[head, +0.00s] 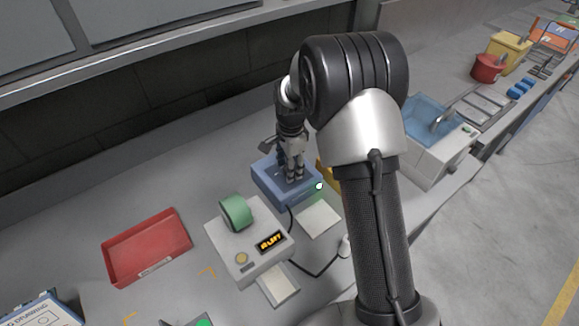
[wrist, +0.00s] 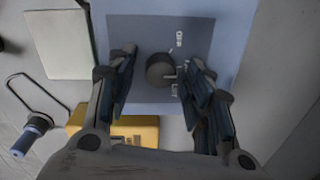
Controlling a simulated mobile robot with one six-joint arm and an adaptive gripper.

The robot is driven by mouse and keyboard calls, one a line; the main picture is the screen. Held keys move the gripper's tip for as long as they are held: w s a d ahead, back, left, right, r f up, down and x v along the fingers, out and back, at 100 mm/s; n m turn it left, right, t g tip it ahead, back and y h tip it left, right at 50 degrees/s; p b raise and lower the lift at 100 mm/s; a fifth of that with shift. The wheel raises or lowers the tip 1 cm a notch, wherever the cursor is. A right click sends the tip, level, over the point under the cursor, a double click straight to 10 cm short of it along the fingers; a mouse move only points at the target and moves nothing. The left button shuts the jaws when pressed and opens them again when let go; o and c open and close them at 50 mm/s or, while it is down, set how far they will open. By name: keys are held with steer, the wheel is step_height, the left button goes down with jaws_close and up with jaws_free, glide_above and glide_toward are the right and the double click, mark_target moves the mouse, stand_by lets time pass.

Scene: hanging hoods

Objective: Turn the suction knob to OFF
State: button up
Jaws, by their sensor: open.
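The blue box (head: 262,178) stands on the bench, with a lit green lamp (head: 319,186) on its front right corner. In the wrist view its panel (wrist: 195,22) carries a dark round knob (wrist: 160,68). Small pale labels (wrist: 179,38) sit beside the knob, too small to read. My gripper (head: 293,179) points down over the box and hides the knob in the head view. In the wrist view my gripper (wrist: 159,62) is open, with fingers left and right of the knob. I see gaps there and cannot tell of any contact.
A grey device (head: 232,255) with a green roll (head: 236,212) and lit display stands front left of the box. A yellow object (wrist: 125,128) lies close by. A red tray (head: 148,245) is farther left, a white unit with a blue basin (head: 428,118) right. A dark cable crosses the bench.

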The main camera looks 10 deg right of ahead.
steer(key=shift+c, duration=0.2)
steer(key=c, duration=1)
steer(key=n+p, duration=0.2)
steer(key=n, duration=0.4)
steer(key=n+p, duration=0.1)
steer(key=n, duration=0.4)
steer(key=shift+w+n+p, duration=0.15)
steer(key=shift+n+p, duration=0.15)
steer(key=shift+n, duration=0.1)
stand_by(0.4)
steer(key=o, duration=1)
